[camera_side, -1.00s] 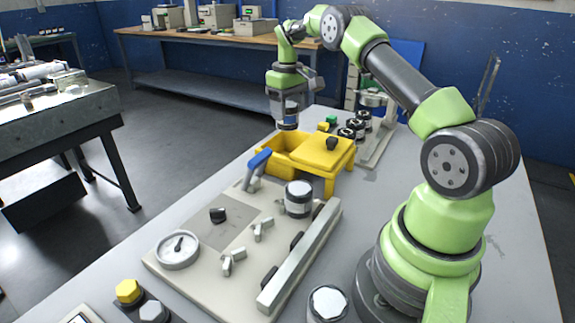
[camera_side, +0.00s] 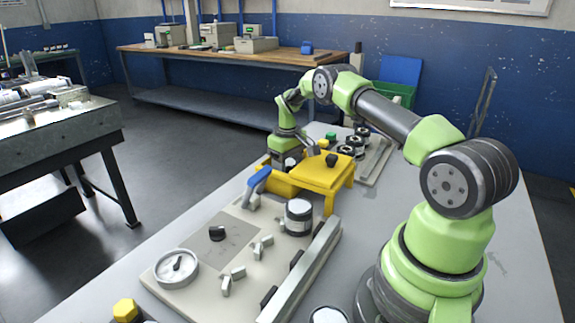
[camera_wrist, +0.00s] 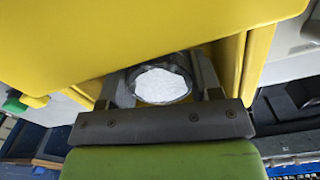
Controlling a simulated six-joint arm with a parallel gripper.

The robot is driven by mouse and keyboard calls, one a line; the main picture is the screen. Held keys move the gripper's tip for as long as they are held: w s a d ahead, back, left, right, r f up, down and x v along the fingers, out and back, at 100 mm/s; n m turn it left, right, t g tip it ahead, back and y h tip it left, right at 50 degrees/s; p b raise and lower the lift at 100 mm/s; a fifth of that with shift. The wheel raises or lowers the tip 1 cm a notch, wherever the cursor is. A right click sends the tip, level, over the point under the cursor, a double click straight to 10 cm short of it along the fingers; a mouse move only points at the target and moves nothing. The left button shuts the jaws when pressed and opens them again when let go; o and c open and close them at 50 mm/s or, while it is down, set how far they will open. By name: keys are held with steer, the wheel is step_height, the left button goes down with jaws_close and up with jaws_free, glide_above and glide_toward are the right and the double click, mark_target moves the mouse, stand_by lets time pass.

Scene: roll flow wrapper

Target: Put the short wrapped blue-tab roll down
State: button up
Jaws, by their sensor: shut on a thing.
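In the wrist view the yellow cover fills the upper area, close to the fingers.
A blue lever (camera_side: 258,180) stands at the housing's near left. Bare table lies to the right.

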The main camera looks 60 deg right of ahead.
steer(key=shift+f, duration=0.2)
steer(key=o, duration=1)
steer(key=shift+r, duration=0.15)
step_height(320, 180, up, 12)
steer(key=s+a+r+t, duration=0.3)
steer(key=s+a+r, duration=0.1)
steer(key=a+r, duration=1.1)
steer(key=s+a+m+t+y, duration=0.1)
steer(key=s+a+t, duration=0.1)
steer(key=s+a, duration=0.3)
steer(key=s+a+t+y, duration=0.1)
steer(key=s+a, duration=0.5)
steer(key=s, duration=0.7)
steer(key=shift+s+a+r+m+t, duration=0.25)
steer(key=shift+s+r+m+t, duration=0.15)
steer(key=shift+t, duration=0.2)
